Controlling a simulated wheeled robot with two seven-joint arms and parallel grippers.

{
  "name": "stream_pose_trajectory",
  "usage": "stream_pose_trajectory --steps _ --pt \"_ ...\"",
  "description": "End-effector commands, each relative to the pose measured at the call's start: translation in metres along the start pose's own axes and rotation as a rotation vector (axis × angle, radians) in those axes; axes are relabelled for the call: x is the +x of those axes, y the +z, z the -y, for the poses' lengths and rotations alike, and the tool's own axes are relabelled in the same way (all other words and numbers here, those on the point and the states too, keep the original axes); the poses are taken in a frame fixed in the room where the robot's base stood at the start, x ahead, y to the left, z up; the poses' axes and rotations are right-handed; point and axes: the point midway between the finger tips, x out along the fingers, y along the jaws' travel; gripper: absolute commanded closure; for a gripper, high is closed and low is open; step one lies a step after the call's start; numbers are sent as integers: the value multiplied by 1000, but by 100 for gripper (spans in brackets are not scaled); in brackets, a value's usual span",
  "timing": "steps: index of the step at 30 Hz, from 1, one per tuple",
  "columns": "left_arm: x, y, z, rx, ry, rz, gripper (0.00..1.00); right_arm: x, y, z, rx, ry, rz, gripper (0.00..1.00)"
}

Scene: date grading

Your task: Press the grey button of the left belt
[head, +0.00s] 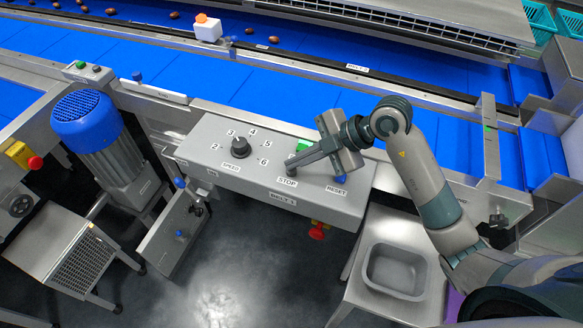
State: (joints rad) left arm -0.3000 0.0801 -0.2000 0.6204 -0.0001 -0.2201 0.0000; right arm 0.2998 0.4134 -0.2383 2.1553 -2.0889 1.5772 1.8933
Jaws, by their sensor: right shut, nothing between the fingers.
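The grey control panel (215,150), labelled BELT 1, stands in front of the blue belts. My right gripper (291,168) is shut and empty, coming in from the right. Its fingertips are over the panel just above the STOP label (287,182). They cover the spot there, so I cannot see a grey button or tell whether they touch one. A green button (302,146) shows partly behind the fingers. A blue button (341,178) sits above the RESET label. My left gripper is not in view.
A black speed knob (240,146) is on the panel's left. A small box (88,72) with a green and a dark button is at upper left, near a blue motor (85,118). A red knob (318,231) is below the panel. A grey tray (395,271) stands at lower right.

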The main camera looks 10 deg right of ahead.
Motion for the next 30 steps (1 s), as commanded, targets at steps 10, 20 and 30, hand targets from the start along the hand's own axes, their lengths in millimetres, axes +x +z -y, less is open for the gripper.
stream_pose_trajectory --steps 10,20,30 --pt "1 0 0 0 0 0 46 3 2 2 0 -1 0 100" --pt "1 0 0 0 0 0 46 4 3 3 0 -1 1 100" --pt "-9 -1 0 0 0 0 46 -3 -2 -2 1 -1 1 100"
